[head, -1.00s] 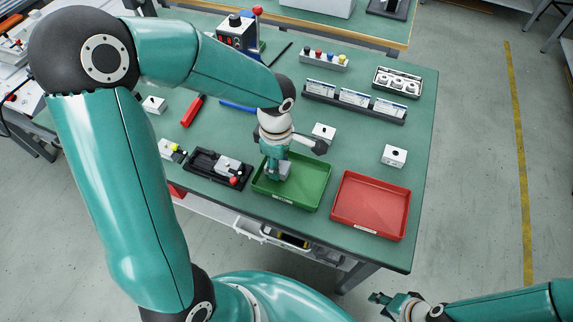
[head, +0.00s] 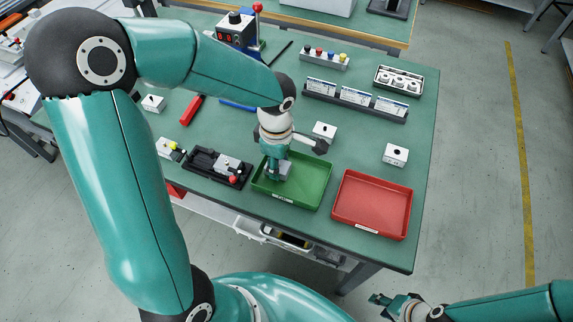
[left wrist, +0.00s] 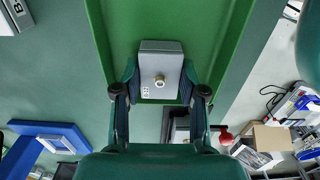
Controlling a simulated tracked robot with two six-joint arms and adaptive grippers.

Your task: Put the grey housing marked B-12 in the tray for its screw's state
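My left gripper (head: 279,170) is down at the green tray (head: 318,186). It is shut on a small grey housing (head: 284,172), with one finger on each side in the left wrist view (left wrist: 160,62). A round screw head stands out of the housing's face. A small mark beside it is too small to read. The green tray's floor is behind the housing; I cannot tell whether the housing touches it. The red tray (head: 371,204) is empty to the right. My right gripper (head: 384,303) is off the table at the lower right, its fingers too small to judge.
Other light housings stand behind the trays (head: 324,131), at the right (head: 396,154) and at the far left (head: 153,103). A black fixture with a red knob (head: 207,160) is left of the green tray. A label rack (head: 355,97) stands at the back.

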